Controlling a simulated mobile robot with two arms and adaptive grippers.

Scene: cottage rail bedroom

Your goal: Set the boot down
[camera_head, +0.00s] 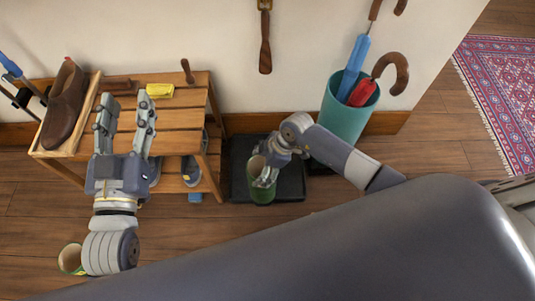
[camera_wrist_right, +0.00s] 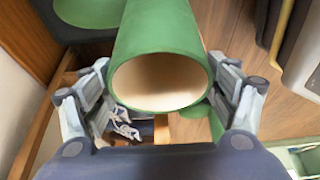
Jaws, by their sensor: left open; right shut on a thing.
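The green boot (camera_head: 262,192), with a pale lining, is in my right gripper (camera_head: 266,172) over the front left part of the black tray (camera_head: 291,182). In the right wrist view, the boot's shaft (camera_wrist_right: 165,35) lies between the two fingers of the right gripper (camera_wrist_right: 160,95), with its round opening facing the camera. Its foot is hidden in the head view, and I cannot tell whether it touches the tray. My left gripper (camera_head: 125,105) is open and empty above the slatted wooden bench.
The bench (camera_head: 180,118) holds a brown shoe (camera_head: 65,105), a yellow block (camera_head: 160,90) and brushes, with shoes on its lower shelf. The tray's right part is bare.

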